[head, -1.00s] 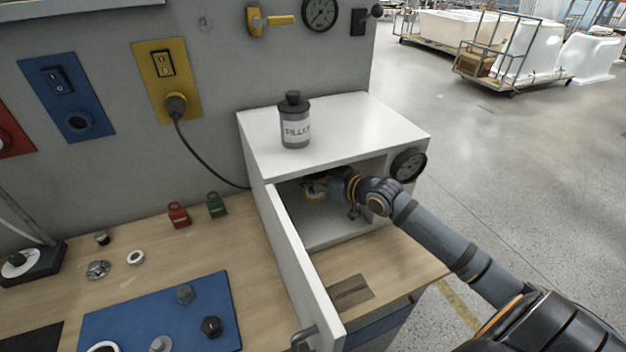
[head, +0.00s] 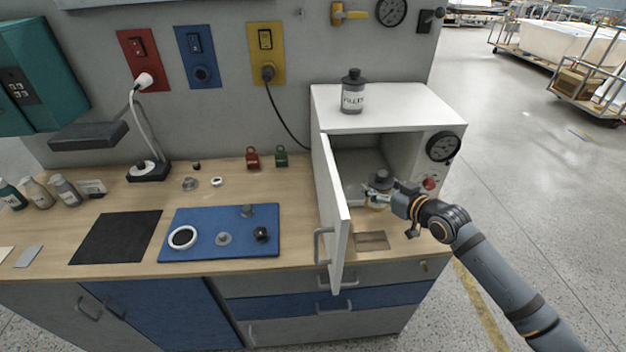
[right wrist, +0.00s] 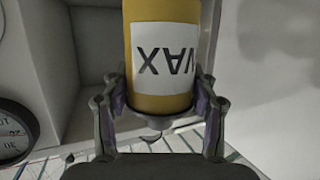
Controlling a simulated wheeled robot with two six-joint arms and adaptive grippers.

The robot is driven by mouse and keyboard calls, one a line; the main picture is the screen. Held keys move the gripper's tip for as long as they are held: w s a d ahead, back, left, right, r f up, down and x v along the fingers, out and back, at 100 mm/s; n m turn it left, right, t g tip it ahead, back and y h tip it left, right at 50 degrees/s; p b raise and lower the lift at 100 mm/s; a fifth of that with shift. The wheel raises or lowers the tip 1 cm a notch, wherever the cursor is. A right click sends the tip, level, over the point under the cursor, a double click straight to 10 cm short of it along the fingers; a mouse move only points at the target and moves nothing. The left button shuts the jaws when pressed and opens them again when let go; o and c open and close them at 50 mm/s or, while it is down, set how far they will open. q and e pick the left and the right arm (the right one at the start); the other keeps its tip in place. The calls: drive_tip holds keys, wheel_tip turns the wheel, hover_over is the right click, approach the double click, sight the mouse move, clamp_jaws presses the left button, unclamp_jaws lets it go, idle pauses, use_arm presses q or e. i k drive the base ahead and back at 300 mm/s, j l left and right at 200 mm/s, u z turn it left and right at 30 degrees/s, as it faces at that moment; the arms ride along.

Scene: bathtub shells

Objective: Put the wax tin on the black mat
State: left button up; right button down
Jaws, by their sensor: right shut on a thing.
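My right gripper (head: 384,196) is shut on the wax tin (head: 377,202), just in front of the open white cabinet. In the right wrist view the wax tin (right wrist: 158,85) is yellow with a white label whose letters look upside down, and both fingers of the gripper (right wrist: 160,115) press its sides. The black mat (head: 117,238) lies flat and bare on the wooden bench at the left, far from the tin. My left gripper is not in view.
The cabinet door (head: 336,225) stands open between the tin and the mat. A blue mat (head: 185,247) with a ring and bolts lies right of the black mat. A filler bottle (head: 352,92) stands on the cabinet (head: 400,112).

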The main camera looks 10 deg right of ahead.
sight(119, 233)
drive_tip(key=k, duration=0.95)
drive_tip(key=k+u, duration=0.1)
drive_tip(key=u, duration=0.65)
drive_tip(key=k+j+u, duration=0.1)
drive_tip(key=u, duration=0.25)
drive_tip(key=i+j+u, duration=0.1)
drive_tip(key=u, duration=1.65)
drive_tip(key=i+l, duration=0.55)
drive_tip(key=i, duration=0.2)
drive_tip(key=i+l, duration=0.6)
drive_tip(key=i, duration=0.15)
drive_tip(key=i+l, duration=0.55)
drive_tip(key=i, duration=0.2)
drive_tip(key=i+z, duration=0.1)
drive_tip(key=z, duration=0.35)
drive_tip(key=i+z, duration=0.1)
drive_tip(key=z, duration=0.3)
drive_tip(key=i+z, duration=0.1)
drive_tip(key=z, duration=0.35)
